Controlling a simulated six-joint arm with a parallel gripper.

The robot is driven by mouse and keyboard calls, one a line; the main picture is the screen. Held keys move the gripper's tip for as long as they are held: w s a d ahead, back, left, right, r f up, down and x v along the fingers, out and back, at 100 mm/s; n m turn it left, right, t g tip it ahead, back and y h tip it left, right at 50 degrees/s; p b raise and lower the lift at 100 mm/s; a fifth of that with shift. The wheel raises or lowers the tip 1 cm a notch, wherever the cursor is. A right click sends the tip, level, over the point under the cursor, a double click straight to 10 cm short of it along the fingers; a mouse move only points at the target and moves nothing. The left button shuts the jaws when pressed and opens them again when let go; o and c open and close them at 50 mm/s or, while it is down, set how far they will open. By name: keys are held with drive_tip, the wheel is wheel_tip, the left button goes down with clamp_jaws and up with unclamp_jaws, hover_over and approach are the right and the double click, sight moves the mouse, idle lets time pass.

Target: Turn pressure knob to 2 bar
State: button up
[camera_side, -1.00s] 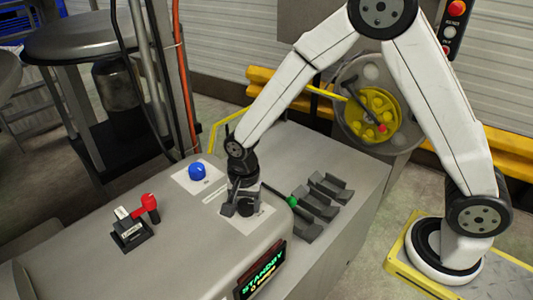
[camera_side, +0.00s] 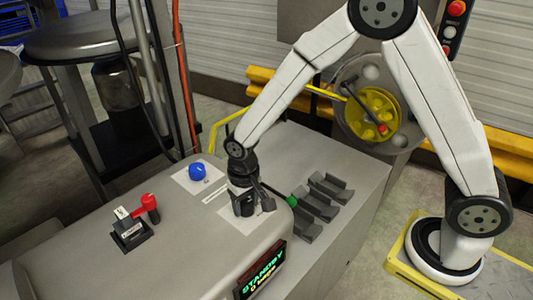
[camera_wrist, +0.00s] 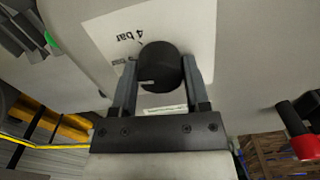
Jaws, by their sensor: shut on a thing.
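The pressure knob (camera_wrist: 160,62) is a round black knob with a pale pointer line on its lower left edge in the wrist view. It stands on a white label plate (camera_wrist: 95,35), where "4 bar" can be read; the other markings are small or hidden. My gripper (camera_wrist: 159,73) is shut on the knob, with one finger on each side of it. In the side view my gripper (camera_side: 250,206) points down at the plate on the console top, and the knob is mostly hidden by the fingers.
A blue knob (camera_side: 197,171) on its own white plate and a red-handled lever (camera_side: 149,205) stand to the left. Dark grey holders (camera_side: 318,205) with a green part lie to the right. A display (camera_side: 262,272) on the console front reads STANDBY.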

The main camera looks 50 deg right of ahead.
sight(247, 203)
drive_tip(key=n, duration=0.4)
drive_tip(key=shift+n, duration=0.3)
drive_tip(key=n, duration=0.4)
drive_tip(key=shift+n, duration=0.3)
drive_tip(key=o, duration=1.3)
drive_tip(key=shift+r, duration=0.15)
drive_tip(key=shift+r, duration=3.8)
drive_tip(key=shift+d, duration=0.1)
